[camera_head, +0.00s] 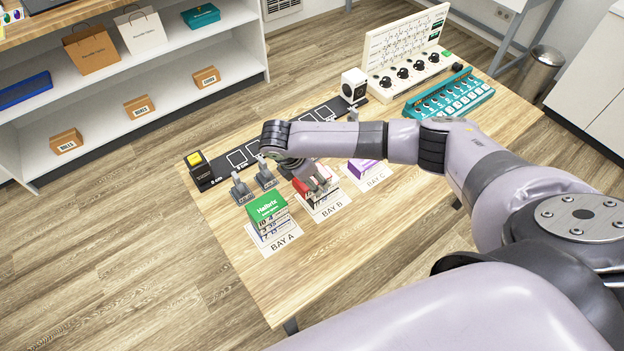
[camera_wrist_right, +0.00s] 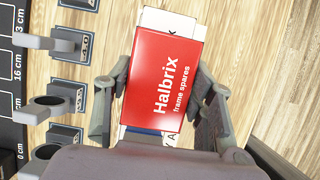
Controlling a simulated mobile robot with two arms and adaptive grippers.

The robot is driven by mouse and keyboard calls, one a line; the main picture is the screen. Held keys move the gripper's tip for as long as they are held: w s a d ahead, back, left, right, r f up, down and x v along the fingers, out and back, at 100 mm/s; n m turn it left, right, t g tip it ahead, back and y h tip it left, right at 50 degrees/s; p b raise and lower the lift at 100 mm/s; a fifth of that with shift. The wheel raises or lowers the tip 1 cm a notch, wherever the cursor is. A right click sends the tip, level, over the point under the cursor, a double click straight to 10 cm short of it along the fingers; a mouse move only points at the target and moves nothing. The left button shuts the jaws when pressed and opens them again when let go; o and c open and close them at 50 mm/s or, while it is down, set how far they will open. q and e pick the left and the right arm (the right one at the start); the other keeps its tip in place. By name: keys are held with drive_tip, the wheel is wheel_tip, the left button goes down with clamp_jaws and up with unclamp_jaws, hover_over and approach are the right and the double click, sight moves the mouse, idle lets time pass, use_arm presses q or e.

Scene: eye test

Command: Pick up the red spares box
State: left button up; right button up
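The red spares box (camera_wrist_right: 164,80), lettered "Halbrix frame spares", lies face up in the right wrist view. In the head view its red top (camera_head: 318,186) shows in part at BAY B, on what looks like a stack; my gripper hides much of it. My right gripper (camera_head: 316,182) points down over it. In the right wrist view the right gripper's fingers (camera_wrist_right: 162,78) stand open on either side of the box, close to its long edges. I see no clear contact. My left gripper is out of view.
A green box (camera_head: 267,206) tops a stack at BAY A, left of the gripper. A purple box (camera_head: 361,168) lies at BAY C, to the right. Small grey weights with upright handles (camera_head: 241,189) stand close behind. The front of the wooden table (camera_head: 280,290) is clear.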

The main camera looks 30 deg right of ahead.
drive_tip(key=c, duration=0.6)
drive_tip(key=shift+r, duration=0.1)
